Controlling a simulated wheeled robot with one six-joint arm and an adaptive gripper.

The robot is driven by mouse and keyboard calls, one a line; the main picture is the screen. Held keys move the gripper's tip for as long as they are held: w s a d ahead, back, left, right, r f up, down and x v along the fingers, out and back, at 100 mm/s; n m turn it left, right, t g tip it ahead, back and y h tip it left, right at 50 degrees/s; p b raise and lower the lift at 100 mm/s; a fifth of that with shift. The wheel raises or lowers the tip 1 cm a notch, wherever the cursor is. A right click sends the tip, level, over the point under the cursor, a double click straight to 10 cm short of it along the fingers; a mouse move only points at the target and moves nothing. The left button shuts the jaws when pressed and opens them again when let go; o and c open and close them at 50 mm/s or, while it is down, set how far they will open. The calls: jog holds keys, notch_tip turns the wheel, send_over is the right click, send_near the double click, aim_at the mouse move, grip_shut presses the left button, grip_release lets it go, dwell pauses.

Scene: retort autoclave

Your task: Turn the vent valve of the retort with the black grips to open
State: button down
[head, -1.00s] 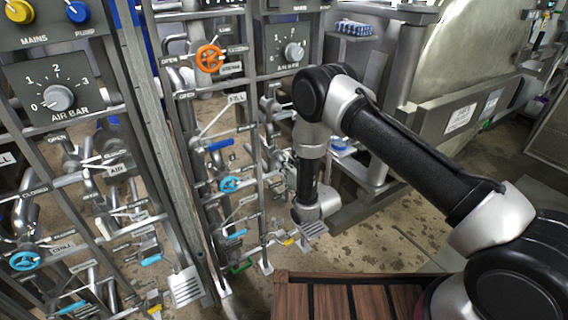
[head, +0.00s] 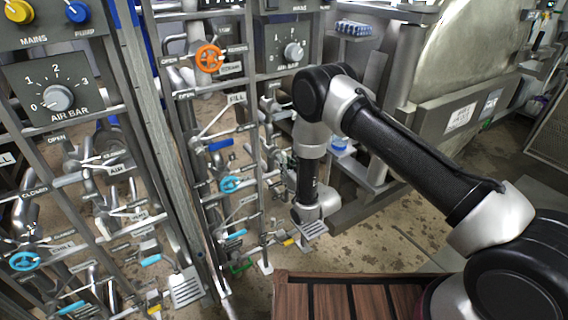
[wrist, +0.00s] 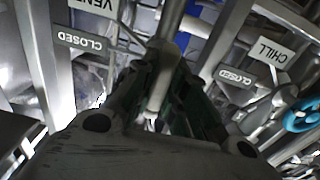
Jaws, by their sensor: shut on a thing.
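In the wrist view, my gripper (wrist: 157,88) is shut on a grey metal lever (wrist: 160,78) that runs up between its dark fingers. A VENT sign (wrist: 92,5) is at the top left, with a CLOSED plate (wrist: 80,41) below it. The lever appears to be the vent valve handle; its pivot is not clear. In the head view, my arm comes down in front of the right-hand pipe rack, and my wrist hides the fingers and the held lever. The colour of the lever's grip is covered by the fingers.
In the wrist view, a CHILL sign (wrist: 273,52), another CLOSED plate (wrist: 235,77) and a blue handwheel (wrist: 303,115) are at the right. In the head view, an orange handwheel (head: 209,58) and pipes crowd the rack; the steel retort (head: 475,55) stands at the right.

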jog(key=shift+f, duration=0.1)
jog(key=c, duration=1.4)
grip_release()
jog(key=shift+c, duration=0.2)
jog(key=v, duration=1.2)
